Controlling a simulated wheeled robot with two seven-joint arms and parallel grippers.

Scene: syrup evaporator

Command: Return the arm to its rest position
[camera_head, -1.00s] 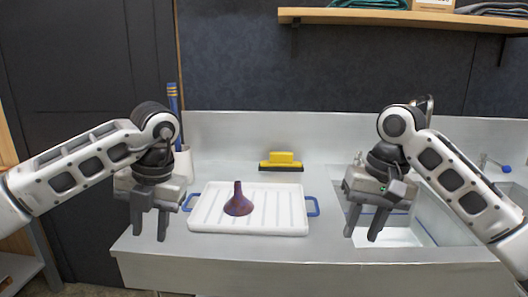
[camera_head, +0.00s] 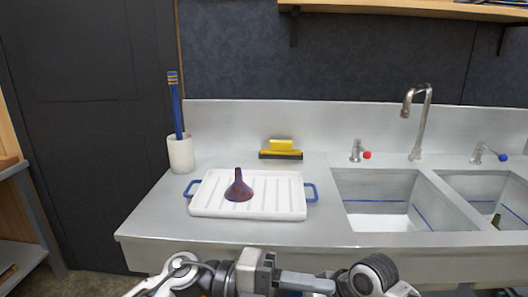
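Both of my arms are folded low at the bottom edge of the head view, in front of the counter. My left gripper (camera_head: 305,283) lies sideways there, with its grey body to the left and a finger pointing right. Only one finger shows clearly, so its opening cannot be judged. I see nothing held in it. My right arm (camera_head: 375,275) shows only as a rounded joint and link at the lower edge. Its gripper cannot be made out.
A white ribbed tray (camera_head: 210,210) with blue handles holds a purple funnel (camera_head: 239,189). A double sink (camera_head: 380,190) with a tap (camera_head: 416,125) is at right.

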